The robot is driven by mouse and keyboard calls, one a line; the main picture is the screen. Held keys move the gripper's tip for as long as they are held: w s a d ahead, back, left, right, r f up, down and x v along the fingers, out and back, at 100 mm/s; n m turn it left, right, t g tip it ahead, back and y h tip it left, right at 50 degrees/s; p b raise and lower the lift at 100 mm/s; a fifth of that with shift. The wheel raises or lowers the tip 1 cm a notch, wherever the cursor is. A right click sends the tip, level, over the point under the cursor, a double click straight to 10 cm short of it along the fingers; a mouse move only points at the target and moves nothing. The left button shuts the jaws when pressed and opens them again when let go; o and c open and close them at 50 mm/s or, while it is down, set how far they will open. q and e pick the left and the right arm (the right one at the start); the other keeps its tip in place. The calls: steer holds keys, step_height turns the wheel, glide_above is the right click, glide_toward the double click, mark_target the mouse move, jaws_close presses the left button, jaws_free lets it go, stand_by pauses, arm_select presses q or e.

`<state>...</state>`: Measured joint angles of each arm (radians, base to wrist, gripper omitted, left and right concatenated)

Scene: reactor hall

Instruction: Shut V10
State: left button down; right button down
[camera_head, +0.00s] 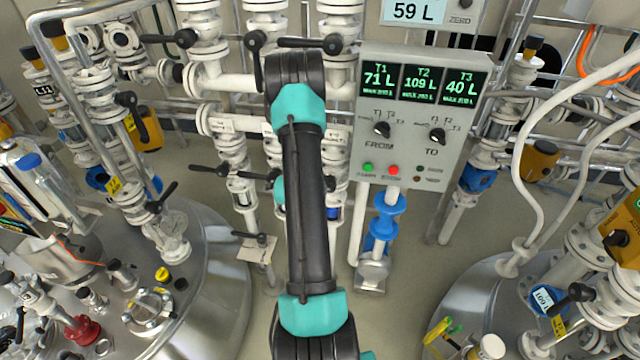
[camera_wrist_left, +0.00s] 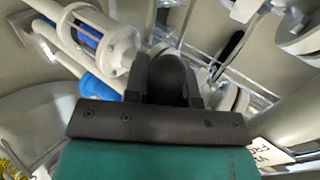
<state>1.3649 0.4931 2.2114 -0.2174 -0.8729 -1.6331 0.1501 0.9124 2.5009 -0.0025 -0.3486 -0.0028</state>
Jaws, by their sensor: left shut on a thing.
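In the left wrist view my left gripper (camera_wrist_left: 166,82) has its two dark fingers closed on a dark rounded handle end (camera_wrist_left: 171,74), which looks like a valve lever. I cannot read a V10 tag, so I cannot tell whether this is V10's handle. In the head view my black and teal arm runs up the middle and hides the gripper and the held handle. Small white tags (camera_head: 335,139) show beside the arm on the white pipework, too small to read surely. My right gripper is in neither view.
A grey control panel (camera_head: 422,115) with T1, T2 and T3 readouts stands right of my arm. A blue fitting (camera_head: 388,215) is below it. Steel tanks stand at left (camera_head: 215,285) and right (camera_head: 470,290). Black levers (camera_head: 258,45) stick out from pipes near my arm.

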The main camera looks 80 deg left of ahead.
arm_select(q)
steer(key=shift+a+r, duration=0.1)
steer(key=shift+r, duration=0.05)
steer(key=c, duration=1)
jaws_free()
steer(key=shift+o, duration=0.2)
steer(key=v, duration=1.2)
